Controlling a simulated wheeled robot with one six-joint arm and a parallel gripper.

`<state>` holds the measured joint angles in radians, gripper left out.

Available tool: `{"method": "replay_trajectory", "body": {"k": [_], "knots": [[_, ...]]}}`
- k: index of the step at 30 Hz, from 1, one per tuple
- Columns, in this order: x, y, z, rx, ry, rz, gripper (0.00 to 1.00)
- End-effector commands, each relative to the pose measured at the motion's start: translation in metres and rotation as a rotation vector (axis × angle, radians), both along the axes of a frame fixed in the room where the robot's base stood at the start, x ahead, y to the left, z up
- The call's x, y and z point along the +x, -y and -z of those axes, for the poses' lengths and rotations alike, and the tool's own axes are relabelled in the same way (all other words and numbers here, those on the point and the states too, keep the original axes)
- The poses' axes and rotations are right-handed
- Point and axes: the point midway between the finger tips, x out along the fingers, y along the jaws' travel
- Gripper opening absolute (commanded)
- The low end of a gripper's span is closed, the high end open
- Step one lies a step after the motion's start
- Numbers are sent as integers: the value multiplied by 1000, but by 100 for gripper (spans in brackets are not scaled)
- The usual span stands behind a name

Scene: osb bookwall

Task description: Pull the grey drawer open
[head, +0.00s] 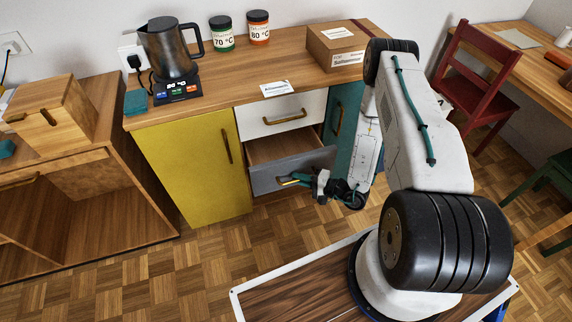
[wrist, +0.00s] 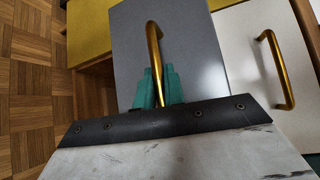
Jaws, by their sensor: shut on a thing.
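The grey drawer (head: 292,174) is in the cabinet below the white drawer and stands pulled out, with its wooden inside showing in the head view. Its grey front (wrist: 200,50) with a brass handle (wrist: 153,45) fills the middle of the wrist view. My gripper (head: 285,181) is at the drawer's front. In the wrist view its green fingers (wrist: 156,88) are shut on the handle. The far end of the handle shows beyond the fingers, and part of the near end is hidden.
A closed white drawer (head: 280,113) sits above, a yellow door (head: 190,165) left and a teal door (head: 343,112) right. The worktop holds a kettle (head: 168,48), two jars and a cardboard box (head: 335,45). Parquet floor (head: 190,265) in front is clear. A red chair (head: 478,75) stands right.

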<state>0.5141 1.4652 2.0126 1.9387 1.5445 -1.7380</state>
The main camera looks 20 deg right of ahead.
Motion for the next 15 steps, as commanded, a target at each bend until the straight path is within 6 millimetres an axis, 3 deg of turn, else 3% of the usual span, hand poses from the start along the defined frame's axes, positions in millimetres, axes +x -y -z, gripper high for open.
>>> {"method": "replay_trajectory", "body": {"k": [1, 6, 15], "knots": [[-18, 0, 0, 5, -5, 7, 0], [-67, -4, 0, 5, -4, 7, 0], [-123, -8, 0, 1, 1, 6, 0]]}}
